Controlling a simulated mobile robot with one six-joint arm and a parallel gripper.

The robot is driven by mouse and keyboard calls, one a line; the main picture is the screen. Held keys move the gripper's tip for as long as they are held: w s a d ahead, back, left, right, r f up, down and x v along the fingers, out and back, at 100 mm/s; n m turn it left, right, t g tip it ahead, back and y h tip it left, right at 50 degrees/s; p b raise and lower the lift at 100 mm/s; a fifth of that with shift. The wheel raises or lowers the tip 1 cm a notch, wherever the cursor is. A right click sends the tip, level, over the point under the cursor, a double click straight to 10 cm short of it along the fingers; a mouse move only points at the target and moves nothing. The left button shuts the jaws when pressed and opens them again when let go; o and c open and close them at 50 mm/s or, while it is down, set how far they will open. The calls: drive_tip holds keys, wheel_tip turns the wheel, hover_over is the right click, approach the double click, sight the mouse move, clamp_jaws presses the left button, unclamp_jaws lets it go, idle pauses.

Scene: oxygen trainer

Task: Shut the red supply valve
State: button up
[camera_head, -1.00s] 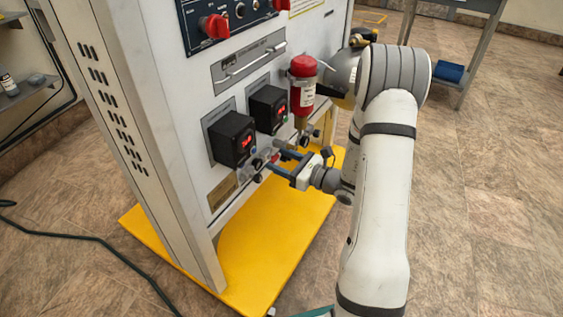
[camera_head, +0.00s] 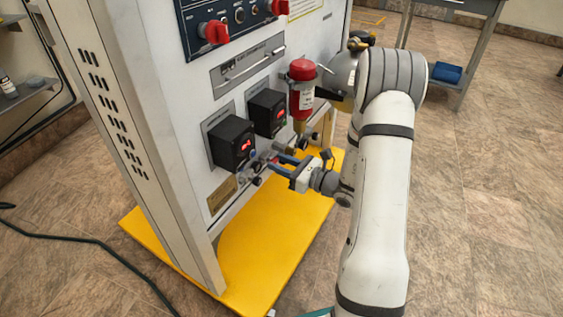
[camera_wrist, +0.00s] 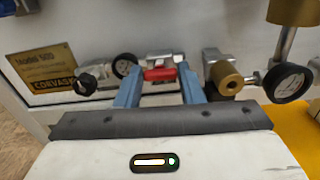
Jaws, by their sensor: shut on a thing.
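The red supply valve (camera_wrist: 160,74) sits low on the panel front, its red handle lying across the picture between my fingers in the wrist view. A little of its red shows at my fingertips in the head view. My gripper (camera_wrist: 160,88) has its two blue fingers on either side of the handle and is shut on it. In the head view my gripper (camera_head: 279,164) reaches in from the right, below the two black display boxes. The fingers partly hide the valve body.
A brass fitting (camera_wrist: 226,76) and a round gauge (camera_wrist: 287,82) stand close on the right. A black knob (camera_wrist: 85,84) and a second gauge (camera_wrist: 124,65) are on the left. A red-topped cylinder (camera_head: 302,90) hangs above my gripper.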

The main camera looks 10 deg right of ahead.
drive_tip(key=m+p, duration=0.1)
drive_tip(key=p, duration=0.1)
drive_tip(key=m+p, duration=0.2)
drive_tip(key=p, duration=0.1)
drive_tip(key=shift+r+m, duration=0.25)
drive_tip(key=shift+m, duration=0.05)
drive_tip(key=m+p, duration=0.5)
drive_tip(key=p, duration=0.1)
drive_tip(key=shift+w+d+f, duration=0.1)
drive_tip(key=m+p, duration=0.4)
drive_tip(key=m, duration=0.1)
drive_tip(key=shift+f, duration=0.15)
drive_tip(key=shift+f+m+p, duration=0.2)
drive_tip(key=shift+m+p, duration=0.85)
drive_tip(key=shift+m, duration=0.75)
drive_tip(key=o, duration=1)
drive_tip(key=shift+d, duration=0.1)
